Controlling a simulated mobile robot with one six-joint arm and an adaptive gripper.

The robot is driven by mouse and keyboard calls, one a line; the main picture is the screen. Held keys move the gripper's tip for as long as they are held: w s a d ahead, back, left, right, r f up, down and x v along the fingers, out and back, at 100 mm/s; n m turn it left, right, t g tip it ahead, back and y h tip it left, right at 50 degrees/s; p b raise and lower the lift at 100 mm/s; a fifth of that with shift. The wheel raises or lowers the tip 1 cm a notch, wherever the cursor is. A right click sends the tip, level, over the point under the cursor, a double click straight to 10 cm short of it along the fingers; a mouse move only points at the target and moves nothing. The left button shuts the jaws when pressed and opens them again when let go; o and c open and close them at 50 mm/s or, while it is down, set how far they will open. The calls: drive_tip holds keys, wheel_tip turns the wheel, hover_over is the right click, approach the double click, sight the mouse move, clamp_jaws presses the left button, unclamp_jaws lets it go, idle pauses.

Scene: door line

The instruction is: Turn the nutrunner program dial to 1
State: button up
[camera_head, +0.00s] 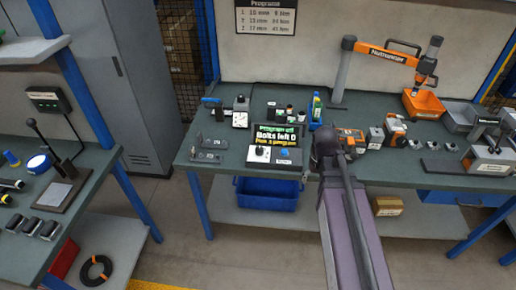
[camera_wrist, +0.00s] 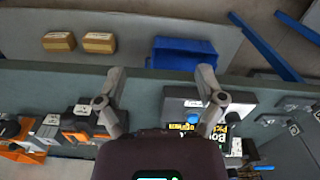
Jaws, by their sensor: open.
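The nutrunner program box (camera_head: 262,164) sits near the bench's front edge in the head view. Its black dial (camera_head: 262,152) has a pale mark too small to read; a blue button (camera_head: 283,153) is to its right. The screen (camera_head: 279,135) behind reads "Program off", "Bolts left 0", "Pick a program". My gripper (camera_wrist: 160,73) is open and empty in the wrist view, above the bench's front edge.
A programs sign (camera_head: 266,17) hangs on the back wall. The orange nutrunner (camera_head: 388,55) hangs on a stand above an orange bin (camera_head: 423,103). An orange-black tool (camera_head: 350,138) lies right of the box. Brackets and gauges stand left of it. A blue crate (camera_head: 266,194) is below.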

drive_tip(key=w+a+r+n+p, duration=0.35)
drive_tip(key=w+a, duration=0.55)
drive_tip(key=w, duration=0.3)
wheel_tip(320, 180, up, 3)
drive_tip(key=n+p, duration=0.2)
drive_tip(key=n, duration=0.2)
hover_over(259, 149)
drive_tip(key=shift+w+f, duration=0.15)
drive_tip(key=shift+f, duration=0.1)
drive_tip(key=shift+f, duration=0.1)
wheel_tip(259, 149, down, 14)
drive_tip(key=b, duration=1.4)
drive_tip(key=shift+r, duration=0.2)
drive_tip(key=c, duration=1.2)
